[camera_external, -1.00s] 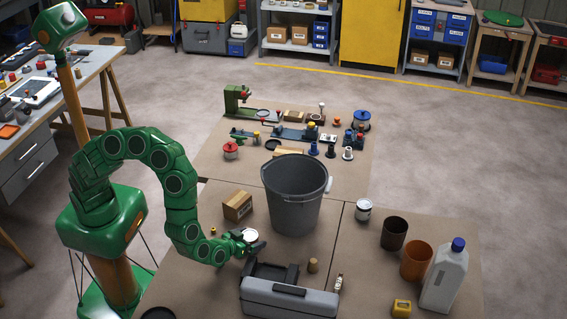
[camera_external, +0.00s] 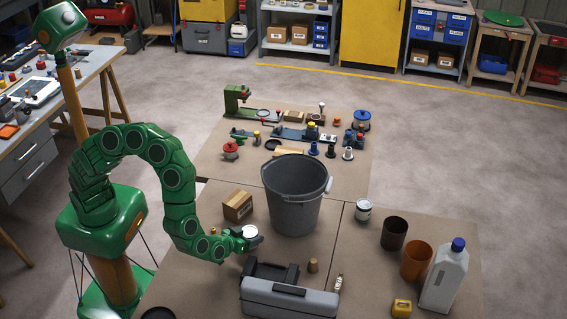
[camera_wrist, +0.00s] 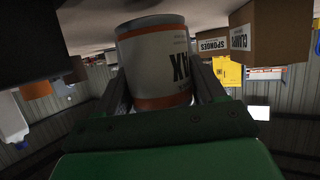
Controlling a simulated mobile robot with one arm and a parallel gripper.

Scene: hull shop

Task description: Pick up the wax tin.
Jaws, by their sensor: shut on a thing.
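The wax tin (camera_external: 250,231) is a small pale can, seen from above in the external view at the end of my arm. In the wrist view the tin (camera_wrist: 155,65) is silver with a white label, orange bands and part of a dark word. My gripper (camera_external: 247,239) is shut on the tin, with one finger on each side of it. The gap between the tin and the table is hard to judge.
A grey bucket (camera_external: 293,212) stands right of my gripper and a cardboard box (camera_external: 237,206) behind it. A grey toolbox (camera_external: 288,297) lies in front. A white can (camera_external: 363,210), brown pot (camera_external: 394,234), orange pot (camera_external: 416,259) and jug (camera_external: 445,278) stand farther right.

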